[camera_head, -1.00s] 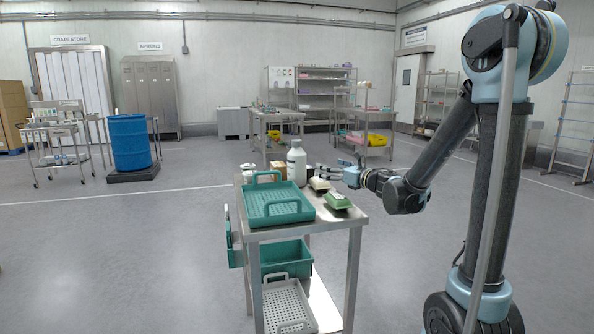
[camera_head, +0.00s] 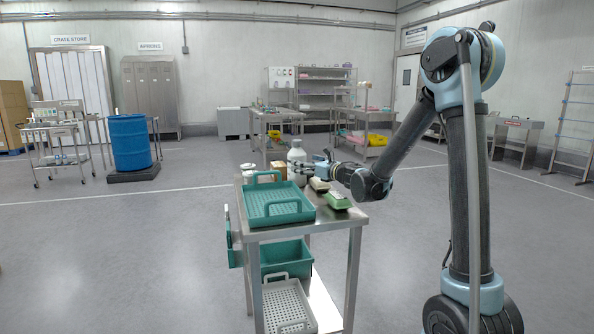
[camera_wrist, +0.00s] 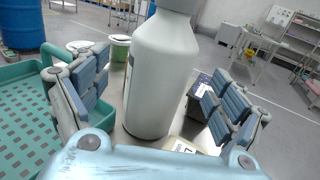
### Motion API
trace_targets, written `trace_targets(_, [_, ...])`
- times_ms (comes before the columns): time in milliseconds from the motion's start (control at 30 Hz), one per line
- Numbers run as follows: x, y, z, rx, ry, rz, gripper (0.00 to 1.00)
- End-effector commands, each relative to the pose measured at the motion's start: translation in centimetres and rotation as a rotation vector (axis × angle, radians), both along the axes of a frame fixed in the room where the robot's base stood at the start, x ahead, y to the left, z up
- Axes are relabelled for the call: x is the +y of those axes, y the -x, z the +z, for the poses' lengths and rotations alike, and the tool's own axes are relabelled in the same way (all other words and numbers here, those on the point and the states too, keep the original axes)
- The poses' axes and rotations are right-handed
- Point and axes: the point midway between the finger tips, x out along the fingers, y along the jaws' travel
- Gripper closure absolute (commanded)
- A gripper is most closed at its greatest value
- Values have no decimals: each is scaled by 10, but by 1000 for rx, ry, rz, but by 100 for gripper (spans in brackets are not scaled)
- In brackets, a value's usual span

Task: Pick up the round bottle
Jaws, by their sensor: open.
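The round bottle (camera_head: 296,158) is white-grey and stands upright on the steel table (camera_head: 340,220), behind the green basket. In the wrist view the bottle (camera_wrist: 162,75) fills the middle, its top cut off by the frame edge. My gripper (camera_head: 305,164) reaches in from the right at the bottle. In the wrist view my gripper (camera_wrist: 150,100) is open, with one finger on each side of the bottle.
A green basket (camera_head: 252,212) stands at the table's front left. Crates sit on the shelf below. A blue drum (camera_head: 130,143) stands far left.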

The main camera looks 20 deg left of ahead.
Motion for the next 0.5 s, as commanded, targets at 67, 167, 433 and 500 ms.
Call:
trace_targets(67, [3,-2,0,0,0,0,11])
trace_targets(167, [10,-7,0,0,0,0,11])
trace_targets(433, [39,-26,0,0,0,-1,11])
trace_targets(500, [42,-28,0,0,0,-3,11])
